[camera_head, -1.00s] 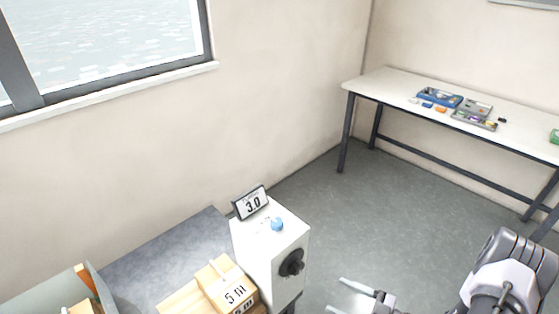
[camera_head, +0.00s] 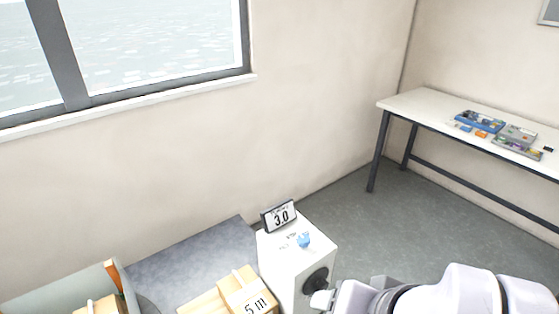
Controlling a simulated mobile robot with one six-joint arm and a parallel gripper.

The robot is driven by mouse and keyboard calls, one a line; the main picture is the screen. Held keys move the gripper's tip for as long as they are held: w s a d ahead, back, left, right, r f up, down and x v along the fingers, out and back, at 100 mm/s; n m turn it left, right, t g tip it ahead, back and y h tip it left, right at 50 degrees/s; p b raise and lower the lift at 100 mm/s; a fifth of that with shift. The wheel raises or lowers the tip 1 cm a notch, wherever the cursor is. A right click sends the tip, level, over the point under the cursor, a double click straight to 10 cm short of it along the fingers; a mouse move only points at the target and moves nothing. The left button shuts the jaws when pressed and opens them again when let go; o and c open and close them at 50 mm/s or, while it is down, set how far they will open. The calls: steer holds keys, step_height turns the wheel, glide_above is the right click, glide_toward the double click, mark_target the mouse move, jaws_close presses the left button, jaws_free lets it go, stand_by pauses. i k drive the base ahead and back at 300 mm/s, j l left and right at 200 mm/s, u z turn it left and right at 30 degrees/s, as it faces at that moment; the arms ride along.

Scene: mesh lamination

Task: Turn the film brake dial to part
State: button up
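A white box unit (camera_head: 283,262) stands at the lower middle of the head view. A tilted sign on top (camera_head: 279,216) reads 3.0. A small blue knob (camera_head: 303,240) sits on its top face, with small print beside it too fine to read. A round black dial (camera_head: 315,281) is on its right-hand side face. I cannot tell which of the two is the film brake dial. My gripper (camera_head: 322,299) is just below and right of the black dial, close to it; contact is unclear. Its fingers are mostly hidden, so its opening does not show.
Cardboard boxes (camera_head: 240,288), one marked 5 m, sit left of the unit by a grey surface (camera_head: 190,262). A grey-green bin (camera_head: 60,292) is at the lower left. A white table (camera_head: 425,106) with small trays stands at the right. Open floor (camera_head: 375,225) lies between.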

mark_target(303, 240)
steer(key=u, duration=1.6)
steer(key=z, duration=1.4)
steer(key=i+j+z, duration=0.2)
steer(key=i+j, duration=0.1)
